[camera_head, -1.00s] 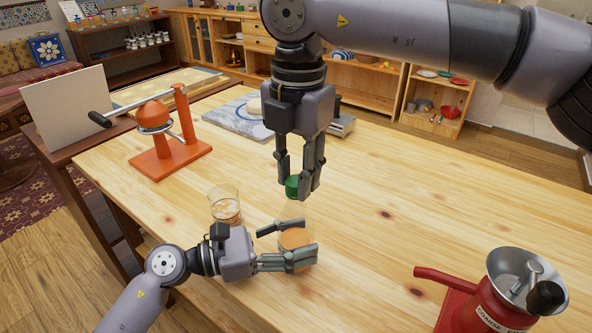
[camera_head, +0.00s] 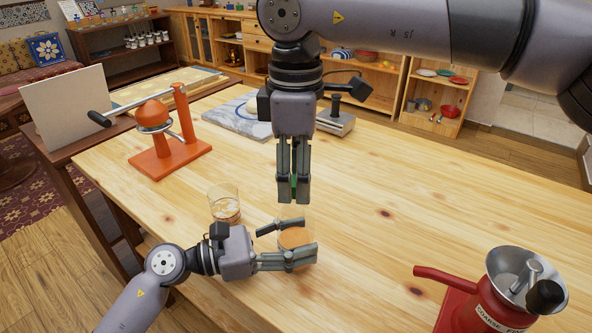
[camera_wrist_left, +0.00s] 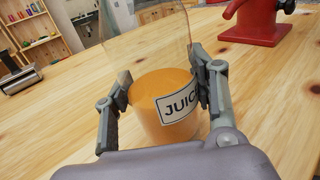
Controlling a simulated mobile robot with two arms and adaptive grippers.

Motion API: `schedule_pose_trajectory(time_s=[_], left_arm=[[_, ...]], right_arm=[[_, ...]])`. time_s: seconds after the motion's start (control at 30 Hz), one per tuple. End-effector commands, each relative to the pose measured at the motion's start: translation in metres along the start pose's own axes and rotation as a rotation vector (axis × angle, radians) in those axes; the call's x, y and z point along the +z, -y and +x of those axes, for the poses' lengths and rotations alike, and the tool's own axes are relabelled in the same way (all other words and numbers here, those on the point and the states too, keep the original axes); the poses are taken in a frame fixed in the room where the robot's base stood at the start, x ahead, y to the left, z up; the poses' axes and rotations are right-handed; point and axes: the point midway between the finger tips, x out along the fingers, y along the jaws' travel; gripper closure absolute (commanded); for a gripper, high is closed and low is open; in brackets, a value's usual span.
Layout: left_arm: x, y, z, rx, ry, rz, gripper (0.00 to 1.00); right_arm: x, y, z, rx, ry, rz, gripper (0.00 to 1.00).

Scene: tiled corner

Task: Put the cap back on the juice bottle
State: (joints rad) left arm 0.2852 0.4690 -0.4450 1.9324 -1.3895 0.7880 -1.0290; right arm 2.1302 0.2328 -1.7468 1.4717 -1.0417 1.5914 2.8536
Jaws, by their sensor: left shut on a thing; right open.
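The juice bottle (camera_head: 294,238) is clear glass with orange juice in its lower part. It stands upright on the table, and its JUICE label faces the left wrist camera (camera_wrist_left: 178,105). My left gripper (camera_head: 306,238) is shut around the bottle's body, with one finger on each side (camera_wrist_left: 160,92). My right gripper (camera_head: 293,196) points straight down above the bottle and is open. The green cap (camera_head: 293,187) shows only as a thin strip between its fingers. The fingers hide the bottle's mouth, so I cannot tell whether the cap touches it. The bottle's top is outside the left wrist view.
A drinking glass (camera_head: 224,204) stands just left of the bottle. An orange juice press (camera_head: 166,150) stands at the back left. A red grinder (camera_head: 490,305) is at the front right. The wooden table (camera_head: 420,200) is clear to the right.

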Motion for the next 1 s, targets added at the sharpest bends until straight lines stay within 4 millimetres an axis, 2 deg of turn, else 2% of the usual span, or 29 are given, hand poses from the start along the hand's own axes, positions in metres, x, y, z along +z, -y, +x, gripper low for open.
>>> schedule_pose_trajectory(time_s=[0.37, 0.53, 0.8, 1.0], left_arm=[[-0.001, 0.0, 0.0, 0.0, -0.001, -0.001, 1.0], [-0.001, 0.0, 0.0, 0.0, -0.001, -0.001, 1.0], [-0.001, 0.0, 0.0, 0.0, -0.001, -0.001, 1.0], [-0.001, 0.0, 0.0, -0.001, -0.001, -0.002, 1.0]], right_arm=[[0.0, 0.0, -0.004, 0.001, 0.0, 0.0, 0.5], [0.0, -0.001, -0.029, 0.002, -0.002, 0.002, 0.5], [-0.001, -0.001, -0.087, 0.002, -0.001, 0.001, 0.5], [0.0, -0.001, -0.113, 0.0, 0.0, 0.0, 0.5]])
